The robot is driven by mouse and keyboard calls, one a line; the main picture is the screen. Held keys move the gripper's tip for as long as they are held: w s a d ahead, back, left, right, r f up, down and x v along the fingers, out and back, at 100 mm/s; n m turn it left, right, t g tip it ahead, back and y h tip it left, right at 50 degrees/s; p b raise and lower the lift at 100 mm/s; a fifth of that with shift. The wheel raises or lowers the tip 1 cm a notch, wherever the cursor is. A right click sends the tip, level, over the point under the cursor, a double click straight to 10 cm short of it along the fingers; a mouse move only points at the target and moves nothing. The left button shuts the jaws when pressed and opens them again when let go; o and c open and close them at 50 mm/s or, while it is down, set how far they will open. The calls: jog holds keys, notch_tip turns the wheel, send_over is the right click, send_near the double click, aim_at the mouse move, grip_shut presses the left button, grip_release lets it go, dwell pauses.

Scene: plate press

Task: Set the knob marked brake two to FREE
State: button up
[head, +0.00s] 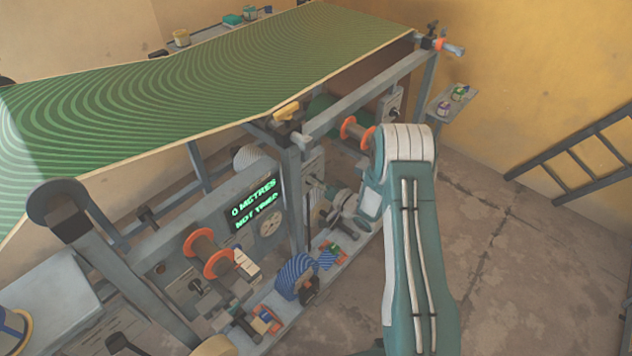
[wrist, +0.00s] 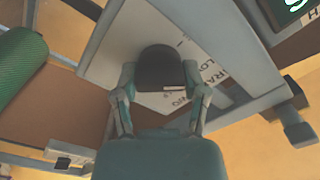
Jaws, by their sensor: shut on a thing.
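In the wrist view a dark rounded knob (wrist: 160,66) stands on a pale panel (wrist: 110,45). My gripper (wrist: 160,78) is shut on the knob, with one finger on each side of it. A small white mark shows on the knob's near edge. Lettering on the panel appears upside down and partly covered; pieces like "BRA" and "LO" can be read, but not the brake number. In the head view the pale panel (head: 313,163) is on the machine's upright, and my gripper (head: 322,188) reaches it from the right. The knob is hidden there.
A lit display (head: 255,206) reads "0 METRES" and "NOT TIMED". Spools with orange rims (head: 217,264) stick out nearby. A lower shelf (head: 283,312) holds a blue striped item (head: 295,272). A ladder (head: 585,160) leans at the right; the floor between is clear.

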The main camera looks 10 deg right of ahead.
jog(key=n, duration=0.4)
jog(key=shift+s+f, duration=0.1)
jog(key=shift+f, duration=0.25)
jog(key=n, duration=0.5)
jog(key=shift+n, duration=0.3)
jog(key=o, duration=1.2)
jog(key=shift+c, duration=0.2)
jog(key=shift+r, duration=0.1)
jog(key=v, duration=1.2)
